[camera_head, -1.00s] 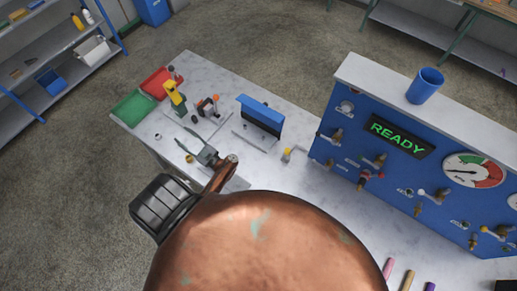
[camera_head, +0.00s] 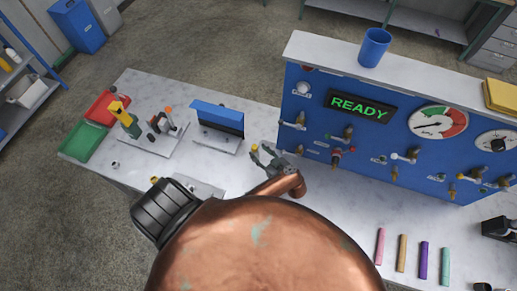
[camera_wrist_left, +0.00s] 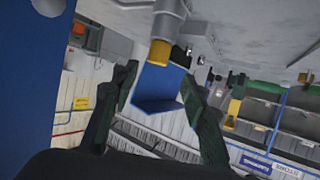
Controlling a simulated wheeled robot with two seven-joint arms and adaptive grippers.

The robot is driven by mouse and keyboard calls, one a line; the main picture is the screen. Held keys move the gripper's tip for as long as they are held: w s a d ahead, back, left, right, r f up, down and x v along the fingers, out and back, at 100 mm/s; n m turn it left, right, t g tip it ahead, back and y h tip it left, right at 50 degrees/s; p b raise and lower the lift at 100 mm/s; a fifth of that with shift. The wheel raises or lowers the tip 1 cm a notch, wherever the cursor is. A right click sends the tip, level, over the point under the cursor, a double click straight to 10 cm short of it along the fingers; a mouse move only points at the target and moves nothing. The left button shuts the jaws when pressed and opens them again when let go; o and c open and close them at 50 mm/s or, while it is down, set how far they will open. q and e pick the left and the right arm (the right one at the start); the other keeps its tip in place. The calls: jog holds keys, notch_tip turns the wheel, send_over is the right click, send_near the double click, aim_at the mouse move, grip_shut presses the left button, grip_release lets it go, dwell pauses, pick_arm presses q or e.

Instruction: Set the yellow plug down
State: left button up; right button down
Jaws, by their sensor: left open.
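The yellow plug (camera_head: 254,148) is a small yellow piece by the marble bench top, just left of the blue panel. In the left wrist view, where the scene appears upside down, a yellow band (camera_wrist_left: 160,52) on a grey cylinder (camera_wrist_left: 174,22) shows between and beyond the fingers. My left gripper (camera_head: 268,160) is open beside the plug, with no visible contact. Its two dark fingers (camera_wrist_left: 163,100) are spread apart in the left wrist view. Whether the plug's base rests on the bench is hard to tell. My right gripper is not in view.
The blue panel (camera_head: 335,185) with valves, gauges and a READY display (camera_head: 360,106) stands close on the right. A blue-topped rack (camera_head: 217,118) is left of the gripper. Red (camera_head: 108,104) and green (camera_head: 83,140) trays lie at far left. Several coloured sticks (camera_head: 402,253) lie at front right.

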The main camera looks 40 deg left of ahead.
aim_at(255, 148)
pick_arm(q)
jog(key=x, duration=0.3)
jog(key=p+x, duration=0.1)
jog(key=x, duration=0.2)
jog(key=shift+w+d+f, duration=0.2)
jog(key=shift+w+f, duration=0.05)
jog(key=shift+f, duration=0.1)
jog(key=shift+c, duration=0.2)
grip_shut()
